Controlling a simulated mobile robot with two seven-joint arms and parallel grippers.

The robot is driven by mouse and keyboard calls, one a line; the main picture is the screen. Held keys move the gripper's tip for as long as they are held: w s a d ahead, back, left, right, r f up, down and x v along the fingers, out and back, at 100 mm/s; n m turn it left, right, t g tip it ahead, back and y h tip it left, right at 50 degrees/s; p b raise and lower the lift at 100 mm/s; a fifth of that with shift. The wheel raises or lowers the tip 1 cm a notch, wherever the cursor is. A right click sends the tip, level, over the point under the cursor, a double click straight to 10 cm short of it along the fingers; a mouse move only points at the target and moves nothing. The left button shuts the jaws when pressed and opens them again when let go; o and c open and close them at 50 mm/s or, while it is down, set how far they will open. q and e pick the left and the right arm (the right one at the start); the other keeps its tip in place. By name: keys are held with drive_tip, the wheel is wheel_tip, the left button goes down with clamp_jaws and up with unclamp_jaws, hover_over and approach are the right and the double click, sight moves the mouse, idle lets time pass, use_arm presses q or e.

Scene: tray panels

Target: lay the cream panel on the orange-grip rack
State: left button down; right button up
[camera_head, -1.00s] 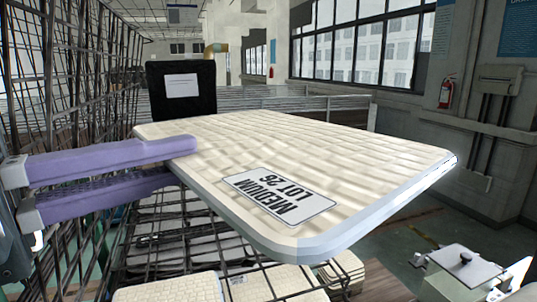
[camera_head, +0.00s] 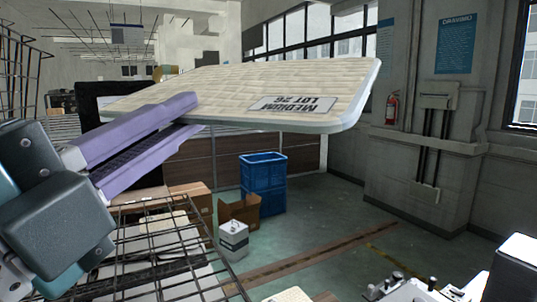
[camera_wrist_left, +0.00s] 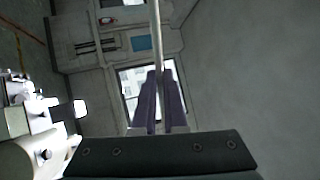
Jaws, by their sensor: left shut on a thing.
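The cream panel (camera_head: 240,84) is a flat slab with a woven-looking top and a label reading MEDIUM LOT 26. My left gripper (camera_head: 190,114) is shut on its near left edge with purple fingers and holds it in the air, clear of everything below. In the left wrist view the panel (camera_wrist_left: 157,35) shows edge-on as a thin pale strip between the purple fingers (camera_wrist_left: 159,98). I see no orange grips in any view, so I cannot pick out the orange-grip rack. My right gripper's fingers do not show.
A dark wire rack (camera_head: 165,262) with pale panels inside stands below left. Open floor lies to the right, before the wall with a fire extinguisher (camera_head: 392,107).

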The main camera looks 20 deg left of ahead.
use_arm(q)
drive_tip(key=s+f+n+g+y+b, duration=0.3)
drive_tip(key=f+n+g+y+b, duration=0.3)
drive_tip(key=f+y, duration=0.5)
drive_tip(key=w+a+f+n+g+y+b, duration=0.1)
drive_tip(key=w+f+b, duration=0.2)
drive_tip(key=f+b, duration=0.5)
drive_tip(key=w+a+f+n+g+y+b, duration=0.1)
drive_tip(key=w+a+f+n+y+b, duration=0.1)
drive_tip(key=f+b, duration=0.5)
drive_tip(key=w+a+f+n+g+y+b, duration=0.1)
drive_tip(key=w+f+n+y+b, duration=0.1)
drive_tip(key=w+f+b, duration=0.3)
wheel_tip(320, 180, down, 8)
drive_tip(key=b, duration=0.3)
drive_tip(key=shift+a+r+g+b, duration=0.15)
drive_tip(key=shift+a+g+b, duration=0.05)
drive_tip(key=shift+g+b, duration=0.2)
wheel_tip(320, 180, down, 8)
drive_tip(key=b, duration=0.7)
drive_tip(key=shift+f+b, duration=0.3)
drive_tip(key=c, duration=0.9)
unclamp_jaws()
